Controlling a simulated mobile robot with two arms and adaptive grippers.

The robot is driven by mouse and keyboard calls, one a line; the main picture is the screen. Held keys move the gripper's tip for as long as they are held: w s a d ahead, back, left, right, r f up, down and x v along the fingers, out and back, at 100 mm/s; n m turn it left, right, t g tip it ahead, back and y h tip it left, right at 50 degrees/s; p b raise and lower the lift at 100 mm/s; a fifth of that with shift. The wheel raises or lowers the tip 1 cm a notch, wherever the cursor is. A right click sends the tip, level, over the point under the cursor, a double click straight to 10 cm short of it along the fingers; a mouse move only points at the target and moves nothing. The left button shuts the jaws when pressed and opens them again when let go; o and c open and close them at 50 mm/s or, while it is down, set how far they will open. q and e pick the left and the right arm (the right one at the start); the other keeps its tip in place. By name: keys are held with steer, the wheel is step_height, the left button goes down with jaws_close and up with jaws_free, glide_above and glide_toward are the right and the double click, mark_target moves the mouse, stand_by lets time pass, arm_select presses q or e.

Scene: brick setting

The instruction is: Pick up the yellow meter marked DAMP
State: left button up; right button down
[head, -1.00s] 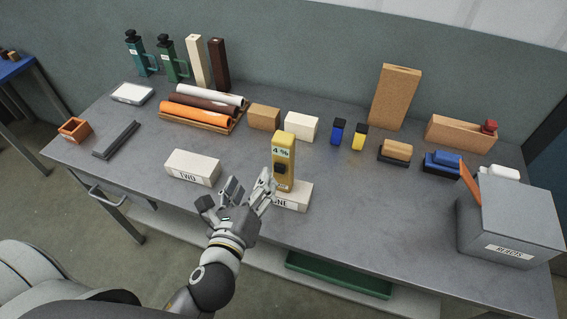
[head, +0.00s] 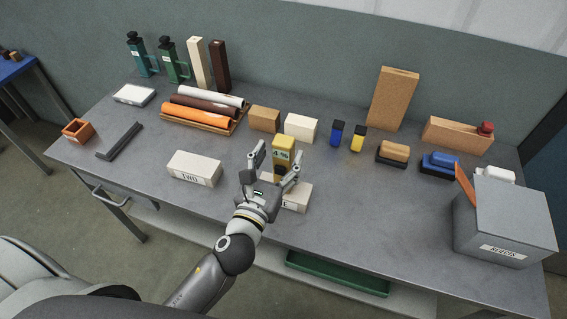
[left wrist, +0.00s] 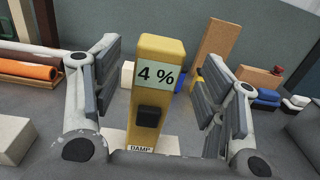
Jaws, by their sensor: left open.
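The yellow meter (head: 283,146) stands upright on the white block whose label is partly hidden (head: 298,197), near the front middle of the table. In the left wrist view the meter (left wrist: 160,88) shows a "4 %" display, a dark button and a DAMP label at its bottom. My left gripper (head: 272,164) is open. Its two fingers stand on either side of the meter, with a visible gap at each side in the left wrist view (left wrist: 158,85). The gripper hides the meter's lower part in the head view. My right gripper is not in view.
A white block marked TWO (head: 195,168) lies left of the gripper. A cream block (head: 300,127) and a tan block (head: 265,118) stand behind the meter. A grey box (head: 505,225) stands at the right. The table's front middle-right is clear.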

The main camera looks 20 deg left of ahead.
mark_target(281, 153)
arm_select(q)
steer(key=w, duration=0.4)
steer(key=shift+w+f+p, duration=0.1)
steer(key=shift+w+p, duration=0.05)
steer(key=shift+p, duration=0.25)
steer(key=shift+c, duration=0.2)
jaws_close()
